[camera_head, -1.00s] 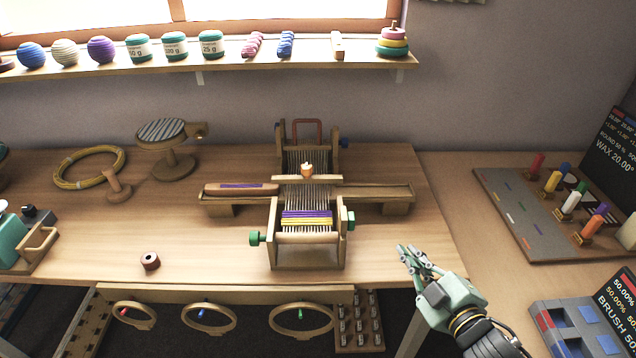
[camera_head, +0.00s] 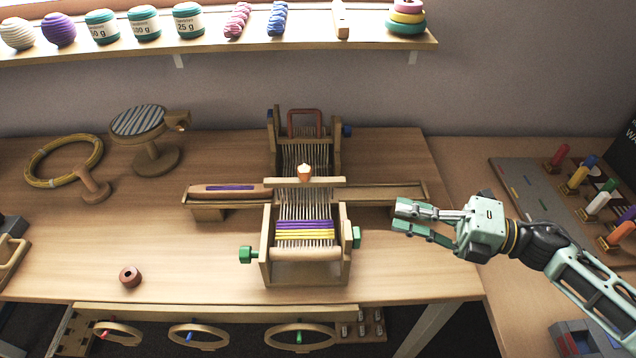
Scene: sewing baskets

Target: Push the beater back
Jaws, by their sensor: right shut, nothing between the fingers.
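A small wooden table loom stands in the middle of the table, with its warp threads (camera_head: 305,205) running front to back. A shuttle (camera_head: 228,192) with purple thread lies on the left side tray. My right gripper (camera_head: 396,217) is right of the loom, above the table near the right side tray, apart from the beater. Its fingers are shut and empty. My left gripper is out of view.
Green knobs (camera_head: 247,254) stick out at the loom's front. A wooden spool (camera_head: 130,276) lies at front left. A round-topped stand (camera_head: 140,125) and a yellow hoop (camera_head: 62,160) are at back left. A pegged board (camera_head: 520,185) is at right.

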